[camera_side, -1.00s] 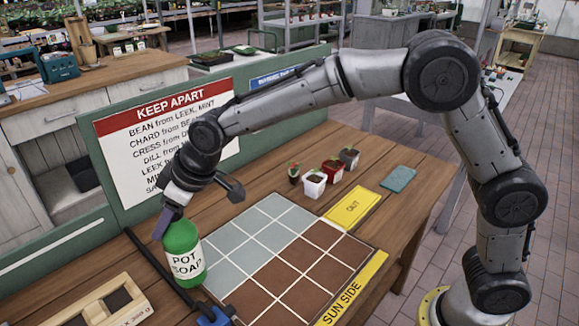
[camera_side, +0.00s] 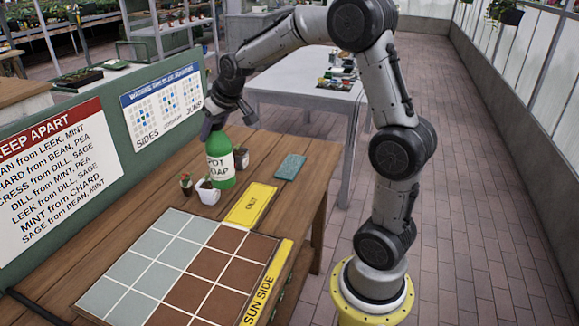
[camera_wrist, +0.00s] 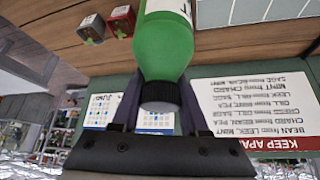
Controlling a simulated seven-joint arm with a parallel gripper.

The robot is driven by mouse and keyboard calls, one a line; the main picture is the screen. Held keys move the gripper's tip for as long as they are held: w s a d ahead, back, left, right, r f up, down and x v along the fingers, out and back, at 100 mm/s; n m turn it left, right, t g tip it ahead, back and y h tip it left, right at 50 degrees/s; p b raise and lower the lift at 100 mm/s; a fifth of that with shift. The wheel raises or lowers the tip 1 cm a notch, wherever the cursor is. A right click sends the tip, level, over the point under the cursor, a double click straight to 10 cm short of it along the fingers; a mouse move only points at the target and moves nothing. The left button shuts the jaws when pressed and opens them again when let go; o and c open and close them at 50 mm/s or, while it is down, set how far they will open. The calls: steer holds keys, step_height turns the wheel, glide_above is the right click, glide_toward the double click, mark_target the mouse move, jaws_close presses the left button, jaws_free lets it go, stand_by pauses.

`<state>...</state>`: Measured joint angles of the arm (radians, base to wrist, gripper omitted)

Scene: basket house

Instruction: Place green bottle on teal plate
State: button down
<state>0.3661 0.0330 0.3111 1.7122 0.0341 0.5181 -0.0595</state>
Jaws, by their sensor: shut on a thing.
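The green bottle (camera_side: 222,172), labelled POT SOAP, is upright in my gripper (camera_side: 212,125), near the row of small pots. My gripper is shut on it at the dark cap (camera_wrist: 160,94); the green body (camera_wrist: 165,45) also shows in the wrist view. The bottle overlaps the pots in the side view; I cannot tell its exact height above the table. The teal plate (camera_side: 290,167), a small flat rectangle, lies on the wooden table to the right of the bottle, with nothing on it. The plate is not seen in the wrist view.
A cactus pot (camera_side: 186,185), a white pot (camera_side: 208,194) and a dark pot (camera_side: 241,158) stand close around the bottle. A yellow OUT card (camera_side: 251,204) lies in front of the plate. A tiled grid (camera_side: 200,265) fills the near table. A green signboard (camera_side: 120,150) stands behind.

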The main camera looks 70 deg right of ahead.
steer(key=s+d+r+m+g+h, duration=0.25)
steer(key=s+d+m, duration=0.35)
steer(key=s+d, duration=1.25)
steer(key=w+d+f, duration=0.9)
steer(key=d+f, duration=0.3)
steer(key=shift+f, duration=0.15)
steer(key=shift+s+f+h, duration=0.1)
steer(key=shift+h, duration=0.15)
steer(key=shift+c, duration=2.1)
jaws_free()
steer(key=shift+f, duration=0.15)
